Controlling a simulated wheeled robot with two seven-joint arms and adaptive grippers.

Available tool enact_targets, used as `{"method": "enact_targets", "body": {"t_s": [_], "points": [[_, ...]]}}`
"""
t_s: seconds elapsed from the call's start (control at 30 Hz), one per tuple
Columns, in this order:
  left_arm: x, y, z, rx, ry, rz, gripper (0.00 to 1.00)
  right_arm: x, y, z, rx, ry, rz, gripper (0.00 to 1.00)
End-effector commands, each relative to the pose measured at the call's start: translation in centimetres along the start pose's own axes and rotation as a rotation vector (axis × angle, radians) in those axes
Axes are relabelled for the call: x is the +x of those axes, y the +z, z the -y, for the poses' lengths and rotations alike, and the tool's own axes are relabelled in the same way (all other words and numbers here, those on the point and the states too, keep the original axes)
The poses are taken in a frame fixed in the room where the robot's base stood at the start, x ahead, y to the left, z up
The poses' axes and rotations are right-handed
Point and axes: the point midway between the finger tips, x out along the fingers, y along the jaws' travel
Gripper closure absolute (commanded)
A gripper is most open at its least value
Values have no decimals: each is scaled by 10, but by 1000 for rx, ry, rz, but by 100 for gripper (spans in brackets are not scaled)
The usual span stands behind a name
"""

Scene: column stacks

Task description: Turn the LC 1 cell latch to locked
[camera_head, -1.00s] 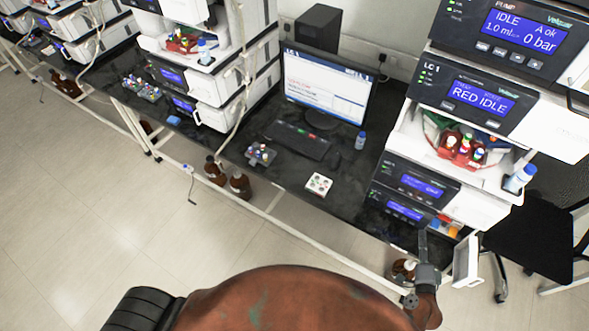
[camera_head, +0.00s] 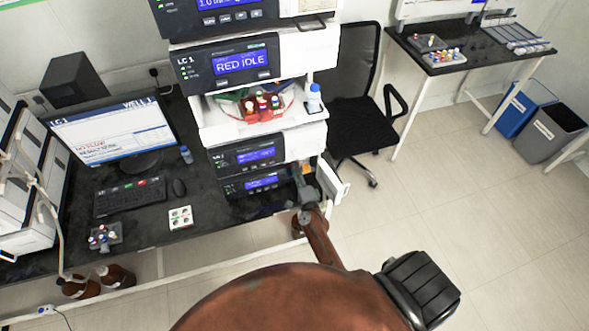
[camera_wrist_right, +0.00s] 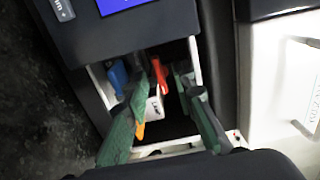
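The LC 1 stack (camera_head: 222,62) stands left of my right gripper in the head view, its display reading RED IDLE. A small open bay shows at its lowest module (camera_head: 238,187), with its white door (camera_head: 333,182) swung open. My right gripper (camera_wrist_right: 167,95) is open at this bay, its green fingers reaching in. Between and beyond the fingers are a red lever-like piece (camera_wrist_right: 160,75), a white labelled block (camera_wrist_right: 155,106) and an orange piece (camera_wrist_right: 140,129). A blue piece (camera_wrist_right: 118,75) sits left of them. I cannot tell which piece is the cell latch. My left gripper is not in view.
A red bottle tray (camera_head: 262,110) and a blue-capped bottle (camera_head: 314,98) sit above the bay. A monitor (camera_head: 112,132), keyboard (camera_head: 130,197) and white well block (camera_head: 180,217) are on the bench to the left. A black chair (camera_head: 352,115) stands right of the stack.

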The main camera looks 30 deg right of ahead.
Motion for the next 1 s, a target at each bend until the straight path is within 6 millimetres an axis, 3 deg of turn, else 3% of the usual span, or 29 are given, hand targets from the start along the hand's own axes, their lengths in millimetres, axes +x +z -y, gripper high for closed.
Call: {"method": "enact_targets", "body": {"t_s": [0.3, 0.67, 1.0], "points": [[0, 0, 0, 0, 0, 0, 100, 4, 0, 0, 0, 1, 0, 76], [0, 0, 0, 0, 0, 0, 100, 3, 0, 0, 0, 1, 1, 100], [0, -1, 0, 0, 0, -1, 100, 3, 0, -1, -1, 1, 1, 100]]}}
